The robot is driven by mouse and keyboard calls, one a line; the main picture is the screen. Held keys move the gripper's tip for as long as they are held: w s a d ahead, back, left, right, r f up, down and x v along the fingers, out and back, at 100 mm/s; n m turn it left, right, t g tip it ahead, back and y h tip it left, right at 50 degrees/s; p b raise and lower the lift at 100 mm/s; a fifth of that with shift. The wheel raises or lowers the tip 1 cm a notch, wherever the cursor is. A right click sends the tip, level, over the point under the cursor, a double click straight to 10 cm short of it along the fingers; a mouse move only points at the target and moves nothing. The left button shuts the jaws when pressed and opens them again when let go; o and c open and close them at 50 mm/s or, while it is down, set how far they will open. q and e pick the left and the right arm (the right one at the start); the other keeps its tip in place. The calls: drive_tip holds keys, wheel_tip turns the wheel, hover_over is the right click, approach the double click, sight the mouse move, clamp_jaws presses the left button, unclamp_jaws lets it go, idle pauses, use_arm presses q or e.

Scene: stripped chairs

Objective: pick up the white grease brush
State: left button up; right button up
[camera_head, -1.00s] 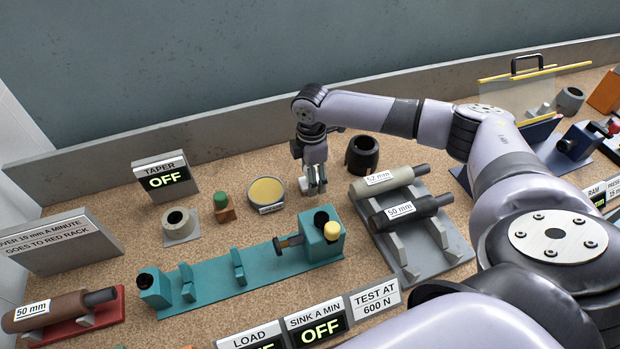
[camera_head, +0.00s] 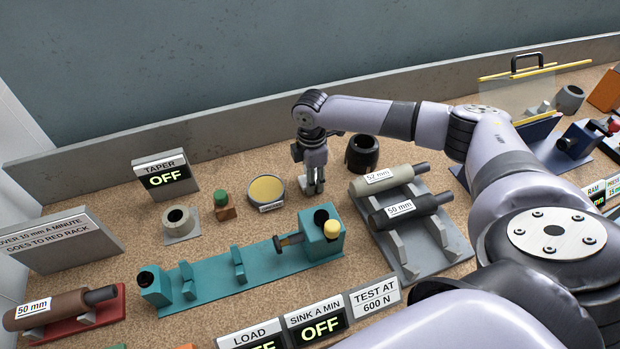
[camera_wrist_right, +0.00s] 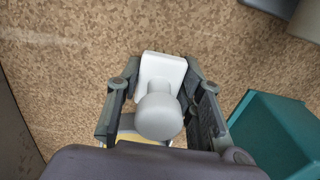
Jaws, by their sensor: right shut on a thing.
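The white grease brush (camera_wrist_right: 161,72) shows in the right wrist view, with a pale flat block and a round grey-white knob. It sits between the fingers of my right gripper (camera_wrist_right: 162,95), which is shut on it. In the head view my right gripper (camera_head: 315,188) points down, low over the brown bench, just right of the round yellow-topped tin and behind the teal fixture. The brush is mostly hidden by the fingers there. My left gripper is not in view.
The yellow-topped tin (camera_head: 267,190) stands left of the gripper and a dark ring (camera_head: 362,154) to its right. The teal fixture (camera_head: 215,276) lies in front. A grey rack (camera_head: 440,251) holds two labelled cylinders. Open bench lies between the tin and the back wall.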

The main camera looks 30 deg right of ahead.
drive_tip(key=c, duration=0.3)
drive_tip(key=shift+c, duration=0.2)
drive_tip(key=shift+r, duration=0.1)
wheel_tip(320, 180, up, 20)
drive_tip(key=b, duration=0.1)
drive_tip(key=o, duration=0.7)
drive_tip(key=shift+c, duration=0.2)
drive_tip(key=c, duration=0.5)
idle(0.8)
